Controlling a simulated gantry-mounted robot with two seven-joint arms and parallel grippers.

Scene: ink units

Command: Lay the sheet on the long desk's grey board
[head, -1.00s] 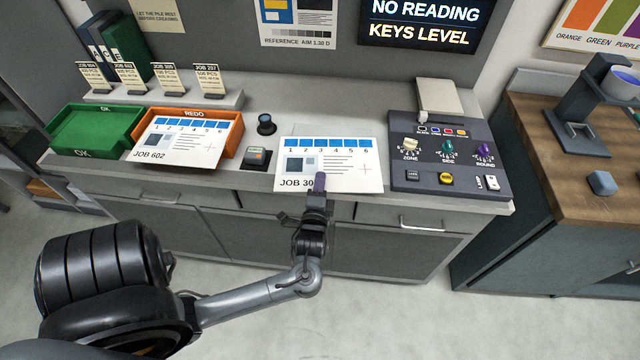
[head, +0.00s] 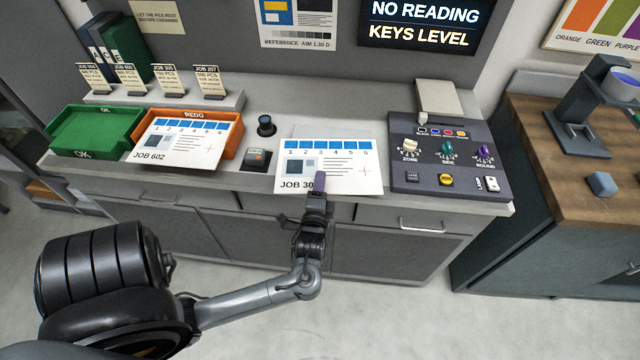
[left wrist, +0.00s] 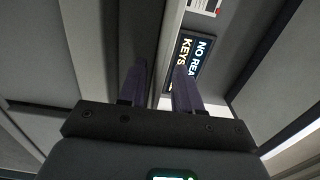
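The white sheet marked JOB 30-something (head: 345,172) lies flat at the long desk's front edge in the head view. A pale grey board (head: 312,131) shows as a strip behind its far edge; the sheet covers the rest. My left gripper (head: 320,183) is at the sheet's near edge, with one purple finger over it and part of the lettering. The other finger is hidden there. In the left wrist view, the two fingers (left wrist: 160,85) stand apart with a clear gap, and no sheet is visible gripped between them. My right gripper is out of view.
A second sheet, JOB 602 (head: 180,146), lies over the orange REDO tray (head: 236,140), beside the green OK tray (head: 97,132). A small dark device (head: 255,159) stands left of the sheet. A dark control panel (head: 450,180) with knobs is close on its right.

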